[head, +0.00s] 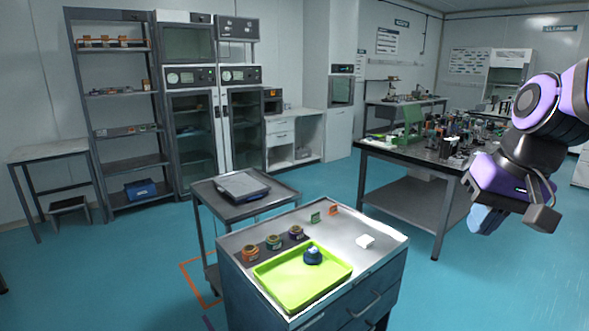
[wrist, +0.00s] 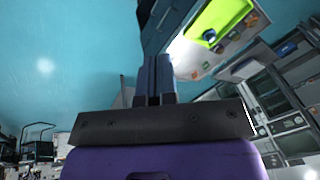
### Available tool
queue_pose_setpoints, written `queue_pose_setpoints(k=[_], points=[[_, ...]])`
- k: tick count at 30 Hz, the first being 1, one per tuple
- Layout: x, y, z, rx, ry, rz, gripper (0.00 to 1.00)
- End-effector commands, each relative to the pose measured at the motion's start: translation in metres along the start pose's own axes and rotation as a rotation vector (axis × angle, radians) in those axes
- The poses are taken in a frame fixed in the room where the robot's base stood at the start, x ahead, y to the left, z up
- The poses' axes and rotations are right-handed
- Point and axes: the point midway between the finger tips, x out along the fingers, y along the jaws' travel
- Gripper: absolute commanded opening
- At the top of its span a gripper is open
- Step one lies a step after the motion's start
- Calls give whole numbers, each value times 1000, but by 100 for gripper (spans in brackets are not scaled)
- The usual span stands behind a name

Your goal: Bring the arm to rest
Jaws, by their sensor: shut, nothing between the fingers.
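My arm is folded at the right side of the head view, in the air beside the work table. My gripper (head: 484,222) hangs at its end with the blue fingers pointing down. In the wrist view my gripper (wrist: 154,62) shows its two fingers pressed together, with nothing between them. It is clear of the cabinet top and touches nothing that I can see.
A crowded optical table (head: 415,207) stands behind my arm. Blue floor is open at lower right.

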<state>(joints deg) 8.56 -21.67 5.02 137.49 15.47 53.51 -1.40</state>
Motion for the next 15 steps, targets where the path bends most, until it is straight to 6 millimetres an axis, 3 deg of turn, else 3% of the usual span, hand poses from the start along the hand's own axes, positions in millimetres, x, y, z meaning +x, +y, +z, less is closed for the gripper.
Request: queue_pose_setpoints(k=[9, 15], points=[[-41, 16, 57, -154, 178, 99, 0], [-51, 26, 77, -205, 248, 133, 0]])
